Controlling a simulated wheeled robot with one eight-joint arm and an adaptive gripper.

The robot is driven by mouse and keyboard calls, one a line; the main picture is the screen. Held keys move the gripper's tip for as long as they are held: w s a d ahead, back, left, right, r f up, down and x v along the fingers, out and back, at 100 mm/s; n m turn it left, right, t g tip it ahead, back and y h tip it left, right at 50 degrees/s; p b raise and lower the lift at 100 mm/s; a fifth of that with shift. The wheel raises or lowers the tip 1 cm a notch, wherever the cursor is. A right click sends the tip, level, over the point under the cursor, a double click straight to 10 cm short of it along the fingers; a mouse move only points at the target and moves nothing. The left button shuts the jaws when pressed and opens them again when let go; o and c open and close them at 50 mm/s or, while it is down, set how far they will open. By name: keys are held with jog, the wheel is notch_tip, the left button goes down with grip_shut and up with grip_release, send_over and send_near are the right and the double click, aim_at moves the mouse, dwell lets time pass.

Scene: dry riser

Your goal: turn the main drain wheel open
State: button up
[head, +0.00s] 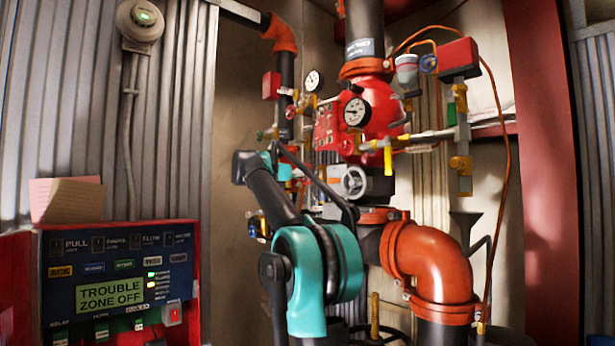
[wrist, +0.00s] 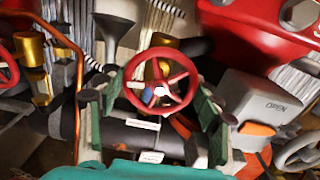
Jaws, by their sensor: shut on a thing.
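In the head view my arm (head: 318,265) reaches into the pipework and hides most of the gripper and the held wheel.
A second red wheel (wrist: 6,68) is at the wrist view's left edge. A grey box marked OPEN (wrist: 255,105) and a grey handwheel (wrist: 300,152) are close on the right. An orange elbow (head: 435,262) stands right of my arm; a control panel (head: 120,275) is at left.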

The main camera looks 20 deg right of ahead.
jog(key=shift+f+n, duration=0.1)
jog(key=shift+n, duration=0.6)
jog(key=o, duration=1.2)
jog(key=shift+c, duration=0.2)
jog(key=shift+a, duration=0.1)
jog(key=v, duration=1.2)
